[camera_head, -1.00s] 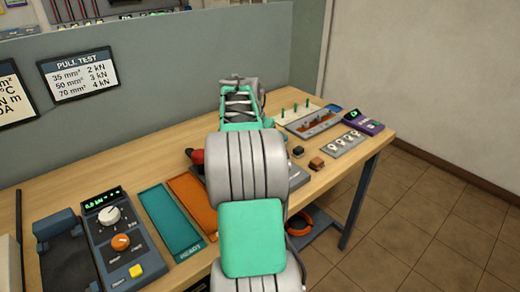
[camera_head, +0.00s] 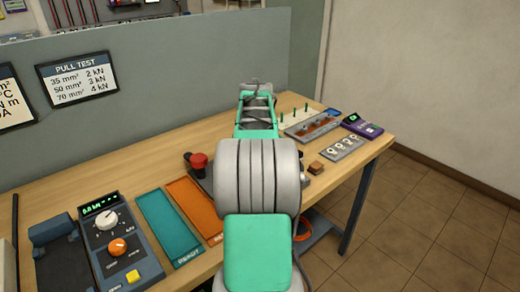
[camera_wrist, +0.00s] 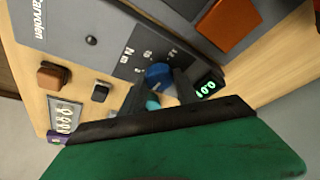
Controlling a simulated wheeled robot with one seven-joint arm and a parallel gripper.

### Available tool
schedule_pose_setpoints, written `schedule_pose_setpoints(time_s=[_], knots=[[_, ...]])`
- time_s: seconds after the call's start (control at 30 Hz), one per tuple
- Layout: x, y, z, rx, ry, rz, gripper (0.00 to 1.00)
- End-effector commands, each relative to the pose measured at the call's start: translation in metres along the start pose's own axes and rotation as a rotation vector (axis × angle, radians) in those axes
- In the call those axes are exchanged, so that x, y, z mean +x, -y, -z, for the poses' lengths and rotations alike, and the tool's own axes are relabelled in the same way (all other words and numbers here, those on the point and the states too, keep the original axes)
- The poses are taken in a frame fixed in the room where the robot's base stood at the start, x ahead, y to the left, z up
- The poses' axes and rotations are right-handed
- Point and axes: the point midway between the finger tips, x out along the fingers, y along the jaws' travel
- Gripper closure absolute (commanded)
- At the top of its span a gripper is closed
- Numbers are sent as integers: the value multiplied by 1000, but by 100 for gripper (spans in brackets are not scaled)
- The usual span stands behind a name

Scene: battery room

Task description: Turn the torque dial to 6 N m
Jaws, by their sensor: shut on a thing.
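The torque dial is a blue knob (camera_wrist: 157,75) on a grey panel (camera_wrist: 128,62) with white "N m" lettering and scale marks, in the wrist view. My gripper (camera_wrist: 161,88) has its dark fingers on either side of the knob and is shut on it. The pointer and exact setting cannot be made out. A small display (camera_wrist: 208,88) with green digits, turned in the picture and hard to read, sits beside the knob. In the head view my arm hides the dial and gripper.
Teal (camera_head: 169,226) and orange (camera_head: 194,207) trays and a pull tester (camera_head: 122,245) lie further left. A brown block (camera_head: 316,167) and a plate with several rings (camera_head: 342,148) are at right.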

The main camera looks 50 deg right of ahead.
Motion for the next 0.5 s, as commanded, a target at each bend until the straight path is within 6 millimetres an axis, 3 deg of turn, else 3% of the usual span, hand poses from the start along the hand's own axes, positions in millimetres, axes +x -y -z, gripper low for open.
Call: schedule_pose_setpoints(time_s=[0.07, 0.1, 0.37, 0.5], knots=[[0, 0, 0, -2, -1, 1, 100], [0, 0, 0, -2, -1, 1, 62], [0, 0, 0, -1, -1, 0, 41], [0, 0, 0, 0, -1, 0, 41]])
